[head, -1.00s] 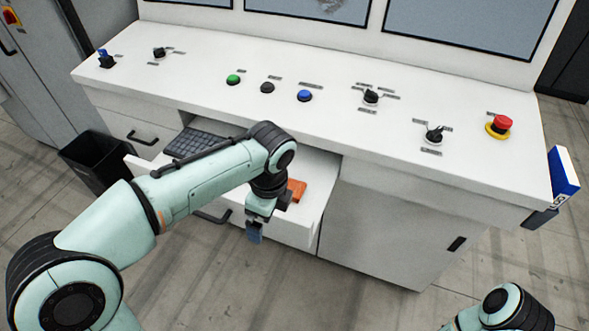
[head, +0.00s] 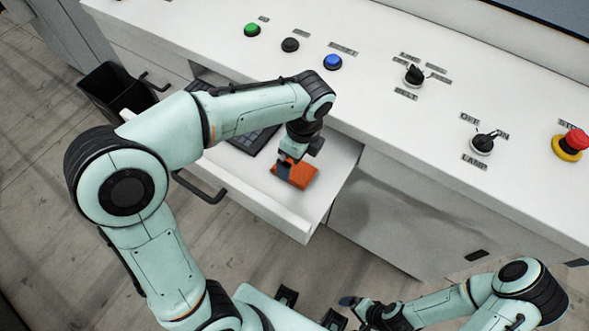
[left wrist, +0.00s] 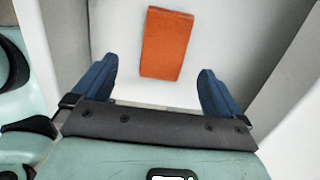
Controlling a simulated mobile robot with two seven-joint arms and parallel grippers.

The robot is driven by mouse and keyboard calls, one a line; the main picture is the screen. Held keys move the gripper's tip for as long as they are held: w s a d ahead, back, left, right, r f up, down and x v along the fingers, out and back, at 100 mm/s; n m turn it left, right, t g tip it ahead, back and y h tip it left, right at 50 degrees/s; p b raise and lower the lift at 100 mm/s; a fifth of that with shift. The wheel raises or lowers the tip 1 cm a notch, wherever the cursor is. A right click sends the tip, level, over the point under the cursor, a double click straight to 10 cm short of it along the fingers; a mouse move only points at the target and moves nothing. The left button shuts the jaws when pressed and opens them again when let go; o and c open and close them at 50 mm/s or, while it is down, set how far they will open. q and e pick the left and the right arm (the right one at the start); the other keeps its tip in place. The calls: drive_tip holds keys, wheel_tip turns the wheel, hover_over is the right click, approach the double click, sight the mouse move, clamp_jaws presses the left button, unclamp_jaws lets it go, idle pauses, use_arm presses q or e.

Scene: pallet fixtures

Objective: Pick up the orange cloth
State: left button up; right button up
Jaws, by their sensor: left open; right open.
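The orange cloth (head: 302,178) lies flat and folded in the open white drawer, near its right end. In the left wrist view the cloth (left wrist: 166,42) shows whole as a rectangle on the drawer floor. My left gripper (left wrist: 157,70) is open and empty, its two blue fingers apart on either side of the cloth's near end in the picture. In the head view the left gripper (head: 284,166) is over the cloth and hides part of it. My right gripper (head: 358,308) is open at the bottom, away from the drawer.
The drawer's front wall (head: 262,200) and side walls rise around the cloth. A dark keyboard (head: 252,138) lies left of the cloth in the drawer. The white console top (head: 385,110) with buttons and knobs overhangs behind. A black bin (head: 115,92) stands at left.

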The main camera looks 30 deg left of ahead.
sight(294, 168)
use_arm(q)
drive_tip(key=f, duration=0.4)
drive_tip(key=a+f, duration=0.1)
drive_tip(key=f, duration=0.1)
drive_tip(key=shift+w+f, duration=0.25)
drive_tip(key=shift+w, duration=0.1)
use_arm(e)
drive_tip(key=shift+s+f, duration=0.1)
drive_tip(key=shift+f, duration=0.25)
use_arm(q)
drive_tip(key=c, duration=1.2)
drive_tip(key=shift+r, duration=0.1)
drive_tip(key=shift+r+p, duration=1.5)
drive_tip(key=shift+r, duration=8.45)
use_arm(e)
drive_tip(key=shift+w+r, duration=0.8)
drive_tip(key=shift+r, duration=0.35)
drive_tip(key=shift+w+r, duration=0.8)
drive_tip(key=shift+r, duration=0.3)
